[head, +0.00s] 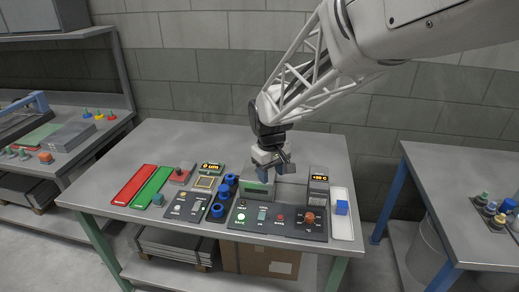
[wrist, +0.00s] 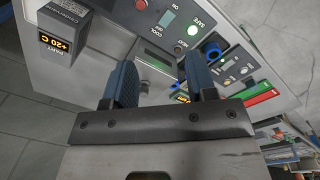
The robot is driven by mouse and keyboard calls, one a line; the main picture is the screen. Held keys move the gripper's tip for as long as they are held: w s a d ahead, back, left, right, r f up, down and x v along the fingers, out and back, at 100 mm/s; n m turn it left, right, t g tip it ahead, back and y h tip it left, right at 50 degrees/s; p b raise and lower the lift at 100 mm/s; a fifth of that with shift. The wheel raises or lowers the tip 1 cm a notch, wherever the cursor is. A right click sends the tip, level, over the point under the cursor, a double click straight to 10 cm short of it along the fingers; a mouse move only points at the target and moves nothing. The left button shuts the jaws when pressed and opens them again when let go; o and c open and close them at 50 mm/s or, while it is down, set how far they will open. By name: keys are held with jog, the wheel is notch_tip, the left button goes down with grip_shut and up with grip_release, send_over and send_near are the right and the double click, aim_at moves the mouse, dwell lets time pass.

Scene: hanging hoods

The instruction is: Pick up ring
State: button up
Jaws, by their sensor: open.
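Several blue ring-like pieces stand in a dark, narrow tray left of my gripper in the head view. The front one is a blue ring (head: 218,210) with a dark centre. Part of a blue ring (wrist: 212,47) shows in the wrist view, beyond the right finger. My gripper (head: 273,176) is above the middle of the table, over a grey block-like device with a green strip, to the right of the rings. In the wrist view my gripper (wrist: 162,80) has its two blue fingers apart, with nothing held between them.
A control panel (head: 258,218) with buttons and a knob lies in front of the gripper. A temperature display (head: 318,180) and a white tray (head: 341,222) with a blue cube stand right. Red (head: 134,185) and green (head: 151,187) strips lie left. The table's back left is clear.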

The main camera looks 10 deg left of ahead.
jog(key=w+a+f+n, duration=0.25)
jog(key=a+f, duration=0.35)
jog(key=a, duration=0.4)
jog(key=n, duration=0.2)
send_over(217, 208)
jog(key=s, duration=0.1)
notch_tip(217, 208, down, 8)
jog(key=shift+a+f+g+h, duration=0.15)
jog(key=shift+f+g+h, duration=0.1)
jog(key=shift+g+h, duration=0.15)
jog(key=shift+s, duration=0.1)
jog(key=shift+f, duration=0.1)
jog(key=shift+f, duration=1.15)
jog(key=shift+d+f, duration=0.15)
jog(key=shift+d, duration=0.05)
jog(key=shift+s+d+f, duration=0.1)
jog(key=shift+d+f, duration=0.05)
jog(key=shift+f, duration=1.1)
jog(key=shift+d+f, duration=0.15)
jog(key=shift+f, duration=1.05)
